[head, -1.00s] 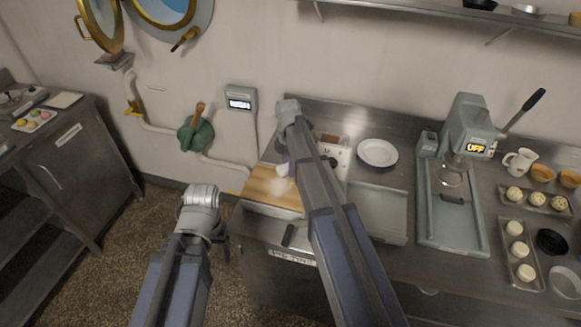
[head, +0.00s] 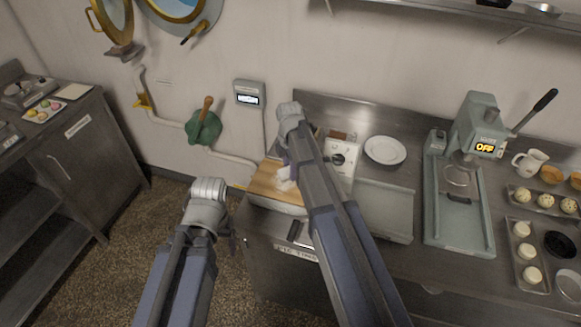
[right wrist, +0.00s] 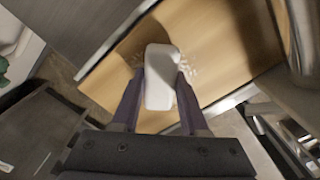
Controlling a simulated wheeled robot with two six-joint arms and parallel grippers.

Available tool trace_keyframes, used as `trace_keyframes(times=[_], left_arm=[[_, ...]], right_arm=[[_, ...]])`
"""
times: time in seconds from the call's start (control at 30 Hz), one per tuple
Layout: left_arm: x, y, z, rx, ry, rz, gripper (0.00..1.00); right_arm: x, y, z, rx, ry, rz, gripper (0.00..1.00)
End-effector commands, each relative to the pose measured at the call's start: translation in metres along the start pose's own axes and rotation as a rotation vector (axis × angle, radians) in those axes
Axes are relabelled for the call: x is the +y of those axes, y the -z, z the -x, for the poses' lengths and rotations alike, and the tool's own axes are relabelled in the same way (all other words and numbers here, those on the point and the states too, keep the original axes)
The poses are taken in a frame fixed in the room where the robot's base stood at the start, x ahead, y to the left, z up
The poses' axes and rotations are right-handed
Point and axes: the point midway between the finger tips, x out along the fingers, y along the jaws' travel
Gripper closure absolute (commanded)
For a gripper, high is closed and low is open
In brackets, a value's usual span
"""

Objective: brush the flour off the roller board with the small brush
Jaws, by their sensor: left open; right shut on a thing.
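The roller board (head: 265,187) is a light wooden board in a metal frame at the counter's left end; it fills much of the right wrist view (right wrist: 225,50). My right gripper (right wrist: 160,88) is shut on a white, rounded block, which I take as the small brush (right wrist: 160,70). It is over the board, and I cannot tell whether it touches the wood. Pale flour marks (right wrist: 190,65) show on the wood beside it. In the head view my right arm partly hides the board and gripper. My left gripper (head: 230,238) is open, low and left of the counter.
A white control box with a dark knob (head: 338,159) stands right of the board. A white plate (head: 385,150), a shallow metal tray (head: 385,215) and a grey press (head: 480,125) are further right. The floor left of the counter is clear.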

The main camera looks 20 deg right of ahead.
Motion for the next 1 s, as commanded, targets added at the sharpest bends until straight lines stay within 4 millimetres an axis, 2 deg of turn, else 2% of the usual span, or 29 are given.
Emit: trace_keyframes(times=[0.53, 0.83, 1.0], left_arm=[[0.000, 0.000, -0.003, 0.000, 0.000, 0.000, 0.22], [0.000, 0.000, -0.003, 0.000, 0.000, 0.000, 0.22], [0.000, 0.000, -0.003, 0.000, 0.000, 0.000, 0.22]], right_arm=[[-0.027, 0.026, -0.003, 0.000, 0.001, 0.001, 1.00], [-0.030, 0.030, -0.003, 0.001, 0.002, 0.000, 1.00], [-0.039, 0.038, -0.003, 0.001, 0.002, 0.001, 1.00]])
